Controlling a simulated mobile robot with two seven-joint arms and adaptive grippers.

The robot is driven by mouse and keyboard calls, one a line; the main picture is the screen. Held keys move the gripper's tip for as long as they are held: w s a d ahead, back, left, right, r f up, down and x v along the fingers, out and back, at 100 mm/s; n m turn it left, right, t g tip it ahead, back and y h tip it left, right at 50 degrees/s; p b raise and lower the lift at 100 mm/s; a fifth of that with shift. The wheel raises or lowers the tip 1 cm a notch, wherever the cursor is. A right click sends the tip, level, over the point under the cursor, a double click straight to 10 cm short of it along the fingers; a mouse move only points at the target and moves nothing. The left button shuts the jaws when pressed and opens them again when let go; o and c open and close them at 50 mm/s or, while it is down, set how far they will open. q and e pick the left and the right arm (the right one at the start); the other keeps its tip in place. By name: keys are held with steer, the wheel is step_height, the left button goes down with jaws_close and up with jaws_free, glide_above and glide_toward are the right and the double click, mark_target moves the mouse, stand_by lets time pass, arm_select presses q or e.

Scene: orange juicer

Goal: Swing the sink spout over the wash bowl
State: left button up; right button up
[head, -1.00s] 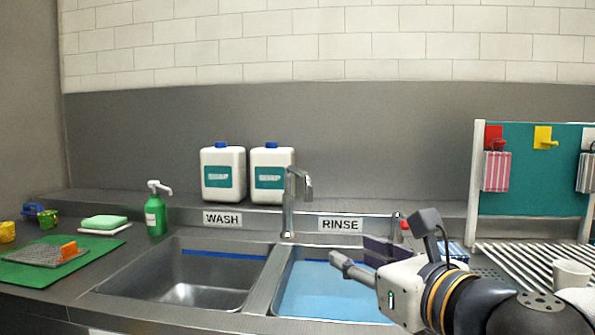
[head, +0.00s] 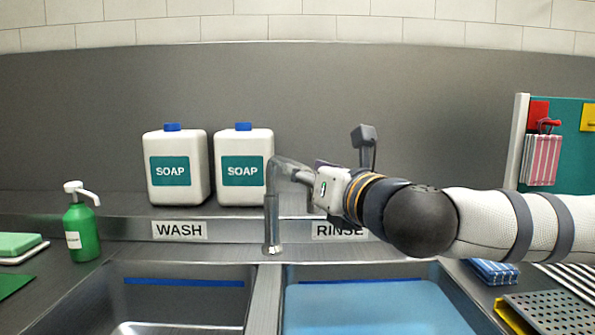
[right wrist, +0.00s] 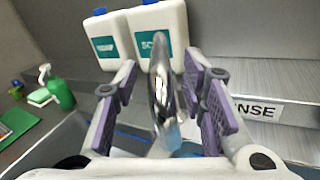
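The chrome sink spout (head: 286,164) rises from its post behind the divider between the bowls, its bent end pointing right, to the rinse side. The wash bowl (head: 190,282) is empty at the lower left; the rinse bowl (head: 380,305) holds blue water. My right gripper (head: 298,174) is at the bent end of the spout, coming from the right. In the right wrist view the spout (right wrist: 163,85) stands between the two purple-padded fingers of the open gripper (right wrist: 165,98), with gaps on both sides. The spout's tip is partly hidden in the head view. My left gripper is out of view.
Two white soap jugs (head: 178,168) stand on the ledge behind the spout, to the left. A green pump bottle (head: 80,228) is left of the wash bowl. A rack with hanging cloths (head: 543,160) is at the right. Space above the wash bowl is clear.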

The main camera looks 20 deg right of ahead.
steer(key=shift+w+a+r, duration=0.1)
steer(key=shift+w+a, duration=0.05)
steer(key=shift+w, duration=0.75)
steer(key=shift+w+a, duration=0.15)
steer(key=shift+w, duration=0.7)
jaws_close()
